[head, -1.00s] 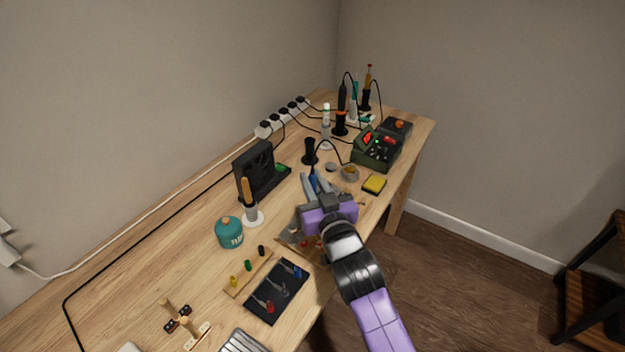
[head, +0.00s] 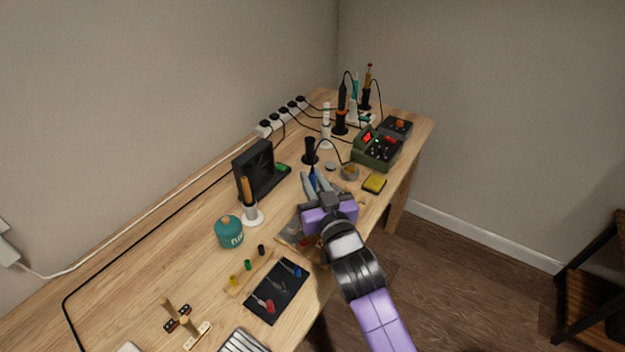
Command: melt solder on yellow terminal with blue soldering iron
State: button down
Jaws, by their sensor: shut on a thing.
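My gripper (head: 313,184) is shut on the blue soldering iron (head: 313,176), above the middle of the bench. The iron's cord runs toward the green soldering station (head: 376,149); its tip is hidden behind my gripper. A wooden strip (head: 251,272) near the front carries a yellow terminal (head: 234,281) at its left end, then a green terminal (head: 247,265) and a black one (head: 261,250). The yellow terminal is apart from my gripper, lower left of it. Any solder on it is too small to tell.
A black mat (head: 277,291) with clip leads lies right of the strip.

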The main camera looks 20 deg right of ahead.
jog(key=shift+f, duration=0.15)
jog(key=shift+f+b, duration=0.35)
jog(key=shift+b, duration=0.15)
jog(key=shift+f, duration=0.25)
dwell(0.5)
jog(key=shift+b, duration=0.75)
dwell(3.5)
jog(key=shift+r, duration=0.1)
jog(key=shift+r+p, duration=2.9)
jog(key=shift+r, duration=0.6)
